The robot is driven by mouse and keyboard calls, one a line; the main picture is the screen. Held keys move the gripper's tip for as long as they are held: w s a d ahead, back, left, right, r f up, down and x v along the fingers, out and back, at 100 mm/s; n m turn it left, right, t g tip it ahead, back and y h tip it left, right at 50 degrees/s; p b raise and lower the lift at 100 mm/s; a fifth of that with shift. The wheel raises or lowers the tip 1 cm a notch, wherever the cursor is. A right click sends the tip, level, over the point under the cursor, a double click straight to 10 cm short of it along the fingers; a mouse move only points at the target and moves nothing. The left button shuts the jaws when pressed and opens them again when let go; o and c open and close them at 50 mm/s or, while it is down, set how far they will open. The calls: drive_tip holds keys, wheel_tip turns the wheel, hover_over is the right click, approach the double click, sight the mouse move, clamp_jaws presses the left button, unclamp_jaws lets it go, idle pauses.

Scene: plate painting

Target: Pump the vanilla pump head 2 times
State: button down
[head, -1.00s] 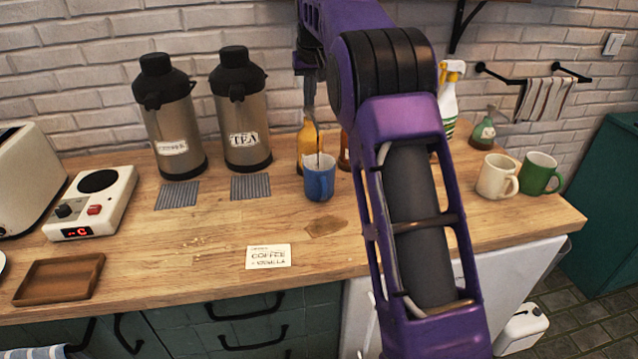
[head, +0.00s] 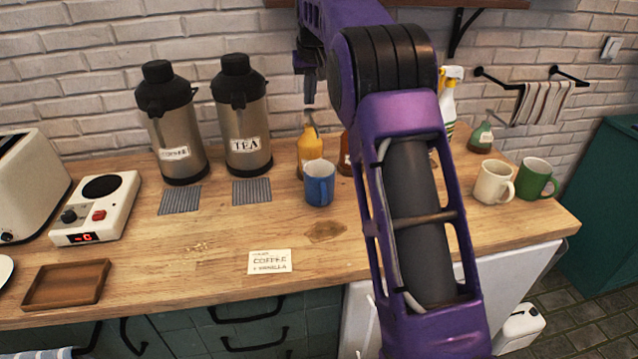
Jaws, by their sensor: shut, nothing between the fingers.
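A yellow-orange pump bottle (head: 310,146) stands at the back of the counter, just behind the blue mug (head: 319,187). Its label is too small to read, so I cannot confirm it is vanilla. Its thin pump head (head: 312,118) sticks up above the bottle. My gripper (head: 309,98) points down directly above the pump head, shut and empty; I cannot tell whether it touches it. A brown bottle (head: 345,158) stands to the right, mostly hidden by my arm.
A coffee flask (head: 173,125) and a tea flask (head: 240,115) stand to the left. A note card (head: 270,262) reading coffee and vanilla lies in front. A cream mug (head: 493,182), a green mug (head: 537,178) and a spray bottle (head: 450,100) are to the right.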

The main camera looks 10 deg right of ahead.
sight(309, 110)
drive_tip(key=shift+f, duration=0.15)
idle(0.5)
drive_tip(key=shift+f+b, duration=0.9)
drive_tip(key=shift+f, duration=0.45)
drive_tip(key=shift+r+p, duration=1.5)
drive_tip(key=shift+r, duration=0.1)
wheel_tip(309, 110, up, 6)
drive_tip(key=shift+f, duration=0.1)
